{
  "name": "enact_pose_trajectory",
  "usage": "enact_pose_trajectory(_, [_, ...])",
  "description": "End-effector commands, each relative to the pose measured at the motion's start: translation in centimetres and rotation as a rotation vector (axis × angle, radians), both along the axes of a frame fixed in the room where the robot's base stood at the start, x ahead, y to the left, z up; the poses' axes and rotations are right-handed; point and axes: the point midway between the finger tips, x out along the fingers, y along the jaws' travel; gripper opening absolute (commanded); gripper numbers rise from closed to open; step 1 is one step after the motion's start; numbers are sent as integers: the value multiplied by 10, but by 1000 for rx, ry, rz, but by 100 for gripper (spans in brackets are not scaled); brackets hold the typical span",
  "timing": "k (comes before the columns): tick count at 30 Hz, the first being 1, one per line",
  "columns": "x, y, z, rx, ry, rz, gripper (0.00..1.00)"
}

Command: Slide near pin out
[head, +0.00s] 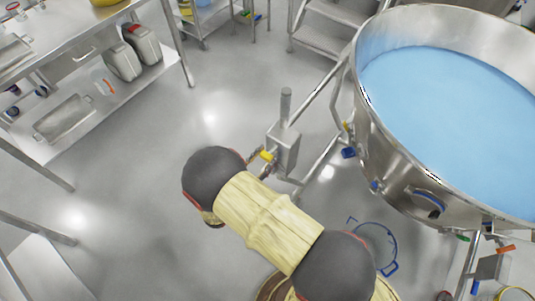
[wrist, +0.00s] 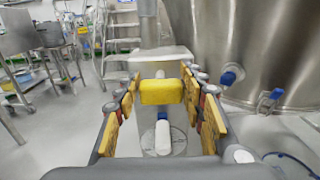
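A yellow block-shaped grip (wrist: 162,92), which I take to be the near pin's handle, sits in front of a pale metal housing (wrist: 160,62). In the head view the yellow grip (head: 268,156) shows small on the near side of the metal housing (head: 286,148), which has an upright post on top. The pin's shaft is hidden. My gripper (wrist: 160,92) has its yellow-padded fingers apart, one on each side of the grip. A gap shows at the left; contact at the right cannot be told. In the head view my gripper (head: 258,163) is mostly hidden by my arm.
A large steel vessel (head: 400,150) with blue contents stands close at the right, with blue fittings low on its side. A white cylinder with a blue end (wrist: 163,135) shows below the grip. A steel bench (head: 75,125) is at the left; open floor lies between.

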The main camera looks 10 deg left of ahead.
Motion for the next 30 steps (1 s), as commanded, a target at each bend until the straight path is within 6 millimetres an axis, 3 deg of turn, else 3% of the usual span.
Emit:
enact_pose_trajectory(9, [0, 0, 0, 0, -1, -1, 58])
enact_pose_trajectory(20, [-4, 2, 0, -1, -1, -1, 58])
enact_pose_trajectory(30, [-60, 26, 0, -1, -2, 4, 58])
